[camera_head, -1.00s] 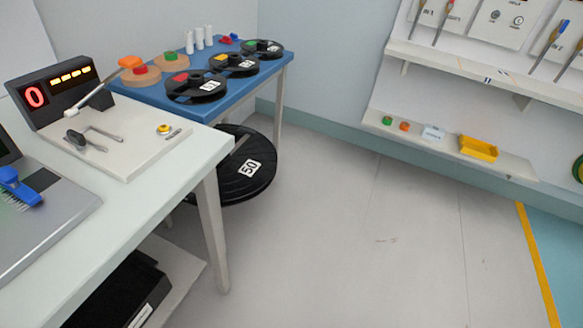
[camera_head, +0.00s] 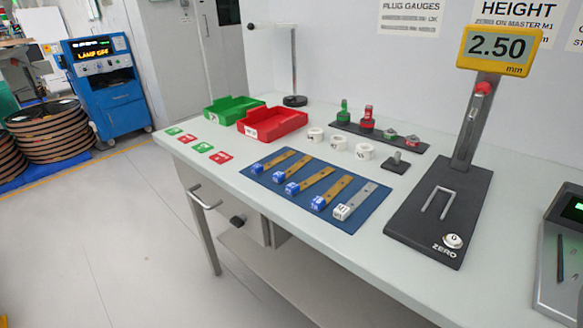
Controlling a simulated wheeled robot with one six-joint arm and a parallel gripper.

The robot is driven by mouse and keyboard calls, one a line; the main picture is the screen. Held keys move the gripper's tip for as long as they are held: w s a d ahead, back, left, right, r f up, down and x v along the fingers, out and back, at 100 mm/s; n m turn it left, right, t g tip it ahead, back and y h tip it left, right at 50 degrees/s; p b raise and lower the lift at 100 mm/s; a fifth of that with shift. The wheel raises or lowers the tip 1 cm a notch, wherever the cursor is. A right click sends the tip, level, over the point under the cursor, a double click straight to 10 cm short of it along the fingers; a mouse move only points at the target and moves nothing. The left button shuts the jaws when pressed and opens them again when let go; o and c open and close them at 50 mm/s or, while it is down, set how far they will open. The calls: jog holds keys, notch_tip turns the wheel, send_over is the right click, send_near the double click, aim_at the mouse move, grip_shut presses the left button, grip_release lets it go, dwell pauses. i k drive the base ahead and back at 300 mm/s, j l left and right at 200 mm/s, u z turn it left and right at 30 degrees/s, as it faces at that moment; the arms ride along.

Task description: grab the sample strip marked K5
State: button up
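Several brown strips with blue end blocks lie side by side on a dark blue mat (camera_head: 350,224) on the bench. From left to right there is a first strip (camera_head: 280,157), a second strip (camera_head: 299,165), a third strip (camera_head: 318,177) and a fourth strip (camera_head: 338,189). The small marks on their blocks are too small to read, so I cannot tell which is K5. A grey strip (camera_head: 362,198) with a white end block lies at the right of the row. My gripper is not in view.
A height gauge (camera_head: 440,205) reading 2.50 stands right of the mat. Behind the mat are white rings (camera_head: 338,142) and a rack of plug gauges (camera_head: 385,138). Green (camera_head: 232,108) and red (camera_head: 273,122) trays stand at the back left.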

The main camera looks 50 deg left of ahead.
aim_at(279, 177)
jog(key=u, duration=1.2)
jog(key=i+j, duration=0.05)
